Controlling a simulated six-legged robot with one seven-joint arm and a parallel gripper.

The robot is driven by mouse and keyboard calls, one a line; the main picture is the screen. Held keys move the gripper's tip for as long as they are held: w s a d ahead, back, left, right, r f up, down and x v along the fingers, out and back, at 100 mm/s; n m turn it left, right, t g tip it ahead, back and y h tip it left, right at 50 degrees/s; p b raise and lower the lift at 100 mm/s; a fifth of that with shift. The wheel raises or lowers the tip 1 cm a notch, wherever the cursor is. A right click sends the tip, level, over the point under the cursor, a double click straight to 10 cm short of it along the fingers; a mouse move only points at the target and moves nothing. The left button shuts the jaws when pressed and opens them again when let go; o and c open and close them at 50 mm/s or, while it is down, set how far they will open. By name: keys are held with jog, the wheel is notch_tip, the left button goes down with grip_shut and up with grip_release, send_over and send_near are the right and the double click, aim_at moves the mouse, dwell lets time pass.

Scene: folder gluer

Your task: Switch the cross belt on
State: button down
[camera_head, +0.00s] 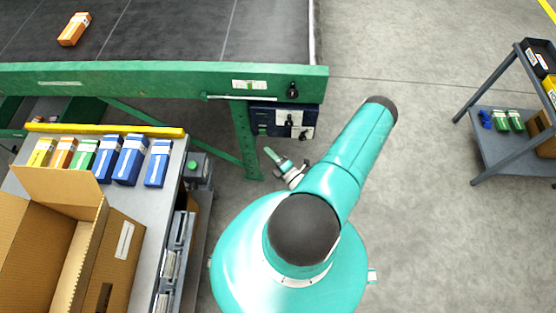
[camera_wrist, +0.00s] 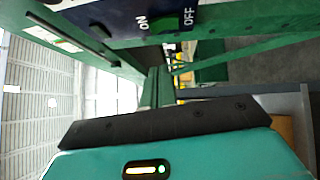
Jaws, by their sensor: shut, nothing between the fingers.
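A dark blue control box (camera_head: 268,119) hangs under the green conveyor frame, with small black knobs and white labels on its face. Another black knob (camera_head: 293,90) sits on the frame above it. In the wrist view a dark blue panel (camera_wrist: 115,18) marked ON and OFF is close by at the top; the switch position cannot be read. My gripper (camera_head: 270,155) is just below the control box, shut and empty, apparently not touching it. In the wrist view its teal body and black edge (camera_wrist: 165,122) fill the bottom. Which knob serves the cross belt cannot be told.
The green frame (camera_head: 150,80) edges a dark belt carrying an orange box (camera_head: 74,29). At left, a grey table (camera_head: 150,200) holds coloured cartons and an open cardboard box (camera_head: 120,245). A shelf cart (camera_head: 480,150) stands right.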

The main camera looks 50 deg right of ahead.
aim_at(259, 131)
jog(key=shift+w+d+r, duration=0.15)
jog(key=shift+w+d, duration=0.4)
jog(key=shift+w, duration=0.35)
jog(key=shift+w+d+r, duration=0.1)
jog(key=shift+w+d, duration=0.5)
jog(key=shift+w, duration=0.25)
jog(key=shift+w+d+r, duration=0.15)
jog(key=shift+w+d, duration=0.4)
jog(key=shift+w, duration=0.35)
jog(key=shift+d, duration=0.1)
